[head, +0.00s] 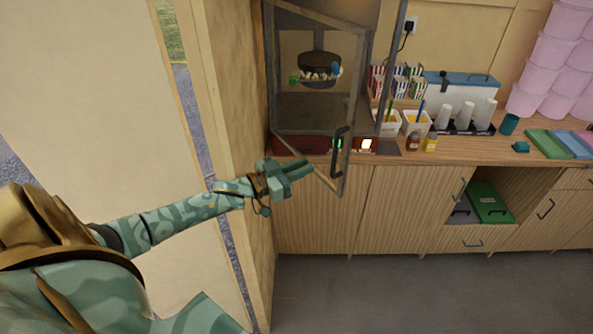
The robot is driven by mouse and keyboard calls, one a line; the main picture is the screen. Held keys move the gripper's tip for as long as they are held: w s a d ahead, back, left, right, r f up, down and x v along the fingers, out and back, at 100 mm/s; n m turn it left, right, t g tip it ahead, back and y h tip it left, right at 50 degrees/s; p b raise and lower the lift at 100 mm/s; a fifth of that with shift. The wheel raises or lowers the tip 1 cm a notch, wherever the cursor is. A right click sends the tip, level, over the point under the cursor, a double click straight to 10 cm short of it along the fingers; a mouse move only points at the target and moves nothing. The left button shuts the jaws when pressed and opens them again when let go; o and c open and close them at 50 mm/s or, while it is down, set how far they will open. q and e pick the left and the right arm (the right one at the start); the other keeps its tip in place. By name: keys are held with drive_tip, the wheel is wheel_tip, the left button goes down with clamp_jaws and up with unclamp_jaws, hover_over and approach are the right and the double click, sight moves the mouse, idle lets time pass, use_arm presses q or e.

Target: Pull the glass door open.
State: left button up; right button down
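The glass door (384,75) of the popcorn machine (285,143) stands partly open, its handle side swung out over the counter's front edge. Its dark upright handle (338,152) is on the free side, with no gripper on it. My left gripper (306,166) is in front of the cabinet, left of the handle and close to the door's lower edge. A gap shows between its fingertips and the handle. I cannot tell whether it touches the door or how far its fingers are apart. My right gripper is out of view.
A kettle (320,66) hangs inside the machine. Striped boxes (402,82), white tubs (387,123), small bottles (413,141) and cups (465,117) stand right of the door. A wooden wall (232,90) is close on the left. The floor (420,295) in front is clear.

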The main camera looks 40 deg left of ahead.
use_arm(q)
drive_tip(key=shift+s+a, duration=0.25)
drive_tip(key=shift+s, duration=0.4)
